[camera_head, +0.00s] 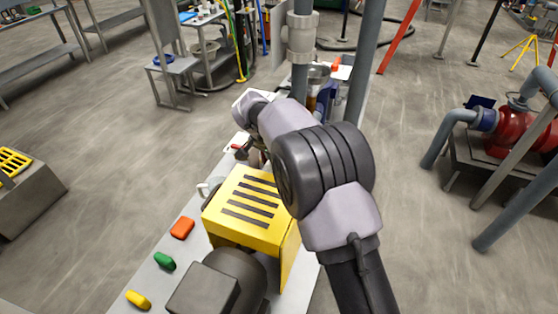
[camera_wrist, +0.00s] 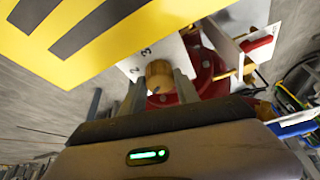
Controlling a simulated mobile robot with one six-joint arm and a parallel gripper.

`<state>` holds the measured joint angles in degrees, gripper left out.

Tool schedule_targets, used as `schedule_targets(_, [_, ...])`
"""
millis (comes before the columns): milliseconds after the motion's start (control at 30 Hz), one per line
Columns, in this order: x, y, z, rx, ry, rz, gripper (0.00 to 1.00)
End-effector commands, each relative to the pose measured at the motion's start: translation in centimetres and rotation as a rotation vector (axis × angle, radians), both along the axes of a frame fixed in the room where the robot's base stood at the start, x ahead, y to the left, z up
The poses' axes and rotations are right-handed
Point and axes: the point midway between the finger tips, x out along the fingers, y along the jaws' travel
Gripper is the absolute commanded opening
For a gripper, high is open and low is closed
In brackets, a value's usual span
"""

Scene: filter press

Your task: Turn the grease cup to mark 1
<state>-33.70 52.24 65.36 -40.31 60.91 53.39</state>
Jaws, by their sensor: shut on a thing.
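The grease cup (camera_wrist: 158,74) is a small round brass-coloured knob in the wrist view, in front of a white plate (camera_wrist: 133,66) marked with the figures 2 and 3. A small dark spot shows on the knob's near side. Mark 1 is not visible. My gripper (camera_wrist: 161,80) has one grey finger on each side of the knob and is shut on it. In the head view my own arm hides most of the gripper and the cup.
A yellow guard with black slots (camera_head: 247,208) stands close beside my arm; it also fills the upper left of the wrist view (camera_wrist: 60,40). Red machine parts (camera_wrist: 207,70) lie behind the cup. Orange (camera_head: 182,228), green (camera_head: 164,261) and yellow (camera_head: 138,299) pieces line the bench edge.

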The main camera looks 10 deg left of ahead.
Motion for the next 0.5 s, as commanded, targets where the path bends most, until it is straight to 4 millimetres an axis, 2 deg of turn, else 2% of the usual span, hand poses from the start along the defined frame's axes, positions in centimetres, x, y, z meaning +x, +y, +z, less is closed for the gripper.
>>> schedule_targets(300, [-0.05, 0.02, -0.05, 0.000, 0.002, -0.001, 0.00])
schedule_targets(333, [-0.05, 0.02, -0.05, 0.000, 0.002, -0.001, 0.39])
schedule_targets(433, [-0.06, 0.01, -0.05, 0.000, 0.001, -0.001, 0.59])
schedule_targets(500, [-0.04, 0.02, -0.04, 0.000, 0.001, -0.001, 0.59])
